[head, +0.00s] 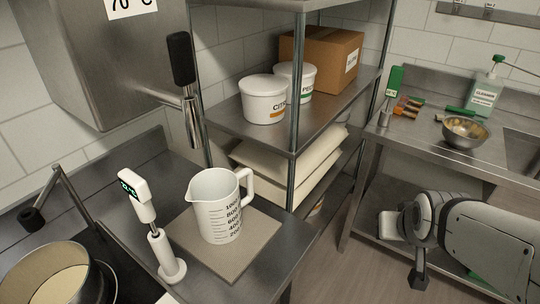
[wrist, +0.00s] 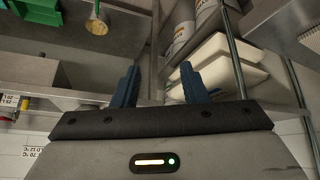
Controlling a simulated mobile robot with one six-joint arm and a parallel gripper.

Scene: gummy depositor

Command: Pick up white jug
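The white jug (head: 218,208) stands upright on a beige mat (head: 246,264) on the steel counter in the head view. Its handle points right, its spout points left, and black volume marks show on its side. My gripper (head: 418,281) is at the lower right in the head view, well away from the jug, beyond the gap between the counters. In the wrist view my gripper (wrist: 159,88) shows two blue fingers set wide apart with nothing between them. The jug does not show in the wrist view.
A thermometer on a white stand (head: 160,240) is close left of the jug. A pot (head: 48,278) sits at lower left. A spout with a black handle (head: 181,60) hangs above the jug. Shelves with white tubs (head: 263,100) rise behind it. A metal bowl (head: 465,132) stands on the right counter.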

